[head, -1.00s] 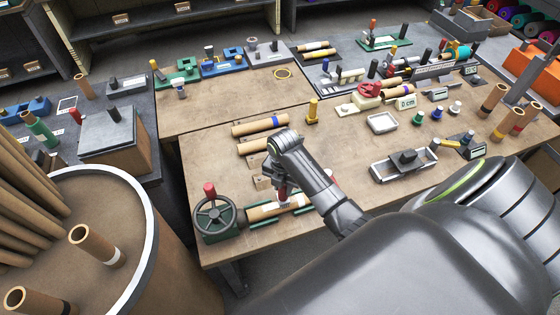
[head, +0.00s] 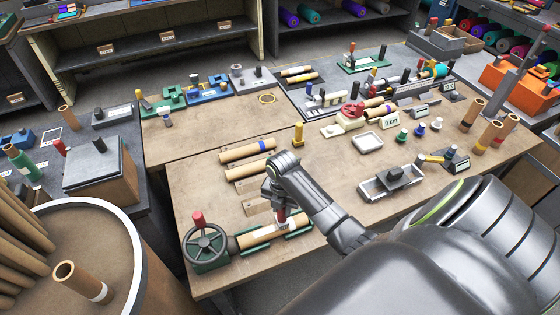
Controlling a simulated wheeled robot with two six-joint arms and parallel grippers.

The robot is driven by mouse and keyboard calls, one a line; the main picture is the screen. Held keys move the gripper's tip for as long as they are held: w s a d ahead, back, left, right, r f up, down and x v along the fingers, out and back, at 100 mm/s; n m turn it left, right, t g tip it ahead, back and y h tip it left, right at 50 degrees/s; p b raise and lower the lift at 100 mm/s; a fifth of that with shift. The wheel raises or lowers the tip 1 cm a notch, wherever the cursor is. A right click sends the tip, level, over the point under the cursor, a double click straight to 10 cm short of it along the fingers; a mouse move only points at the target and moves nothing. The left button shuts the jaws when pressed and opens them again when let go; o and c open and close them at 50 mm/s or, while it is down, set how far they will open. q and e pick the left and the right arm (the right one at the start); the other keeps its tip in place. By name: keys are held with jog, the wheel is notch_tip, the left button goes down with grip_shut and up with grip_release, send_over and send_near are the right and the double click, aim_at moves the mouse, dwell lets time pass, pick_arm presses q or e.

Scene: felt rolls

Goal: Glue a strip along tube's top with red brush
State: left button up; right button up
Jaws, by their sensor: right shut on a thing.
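The cardboard tube (head: 256,237) lies in the green holder (head: 236,251) with a handwheel (head: 205,243) at its left end, near the table's front left edge. My right gripper (head: 277,198) is above the tube's right part, pointing down and shut on the red brush (head: 281,214). The pale bristle end is at the tube's top; I cannot tell if it touches. A whitish patch shows there, but bristles and glue are hard to tell apart. The gripper and forearm hide part of the brush and the area behind. My left gripper is not in view.
Two more tubes (head: 247,151) lie behind the holder. A yellow bottle-like piece (head: 298,134) stands to their right. A white tray (head: 368,142) and a grey tray (head: 391,181) are on the right.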

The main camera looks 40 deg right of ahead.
jog(key=shift+s+d, duration=0.1)
jog(key=shift+d, duration=0.1)
jog(key=d, duration=0.3)
jog(key=shift+s+r, duration=0.1)
jog(key=shift+s, duration=0.2)
jog(key=shift+a, duration=0.15)
jog(key=shift+w+a, duration=0.2)
jog(key=shift+a, duration=0.6)
jog(key=shift+w+a, duration=0.2)
jog(key=shift+a, duration=0.55)
jog(key=shift+w+a, duration=0.2)
jog(key=shift+a, duration=0.6)
jog(key=shift+w+a, duration=0.2)
jog(key=shift+a, duration=0.55)
jog(key=shift+w+a, duration=0.2)
jog(key=shift+a, duration=0.6)
jog(key=shift+w+a, duration=0.15)
jog(key=shift+a, duration=0.6)
